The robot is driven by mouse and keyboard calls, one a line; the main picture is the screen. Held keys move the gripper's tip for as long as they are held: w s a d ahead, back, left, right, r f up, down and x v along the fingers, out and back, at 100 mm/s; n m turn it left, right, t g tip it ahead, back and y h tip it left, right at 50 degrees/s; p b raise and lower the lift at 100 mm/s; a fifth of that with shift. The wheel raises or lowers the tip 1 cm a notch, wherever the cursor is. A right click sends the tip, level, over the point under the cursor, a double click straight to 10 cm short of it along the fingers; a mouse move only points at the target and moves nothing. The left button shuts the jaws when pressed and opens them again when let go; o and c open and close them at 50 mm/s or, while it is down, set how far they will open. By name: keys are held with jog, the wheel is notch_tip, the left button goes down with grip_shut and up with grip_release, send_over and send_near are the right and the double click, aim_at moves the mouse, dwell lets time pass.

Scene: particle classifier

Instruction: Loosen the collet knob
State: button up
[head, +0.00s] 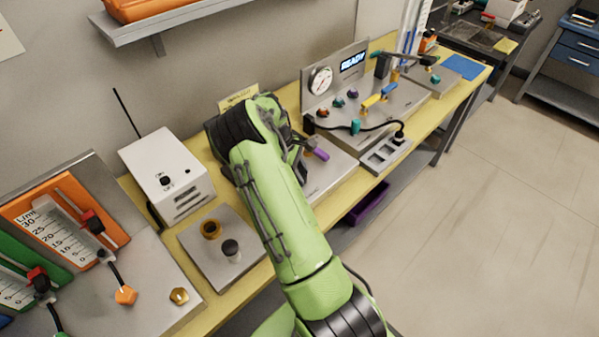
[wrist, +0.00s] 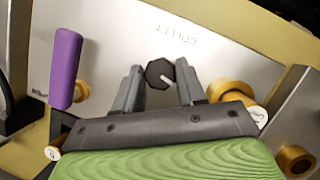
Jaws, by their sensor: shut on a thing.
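The collet knob (wrist: 160,73) is a small black faceted knob with a light pointer line, on a metal plate (wrist: 120,18) lettered "COLLET" in the wrist view. My gripper (wrist: 160,82) has its two grey fingers on either side of the knob and is shut on it. In the head view my green arm reaches over the bench and hides the knob and the gripper.
A purple handle (wrist: 66,66) stands left of the fingers, and a brass cylinder (wrist: 232,92) is close on the right. In the head view a white box (head: 165,175) is left of my arm, and a panel with a gauge (head: 320,81) and READY display stands beyond it.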

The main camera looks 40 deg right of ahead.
jog(key=shift+n+h, duration=0.3)
jog(key=shift+n, duration=0.7)
jog(key=o, duration=1.1)
jog(key=v, duration=0.5)
jog(key=p+v, duration=0.1)
jog(key=v, duration=0.4)
jog(key=p+v, duration=0.1)
jog(key=v, duration=0.4)
jog(key=shift+s+a+r, duration=0.2)
jog(key=shift+a+r, duration=0.1)
jog(key=shift+r, duration=0.05)
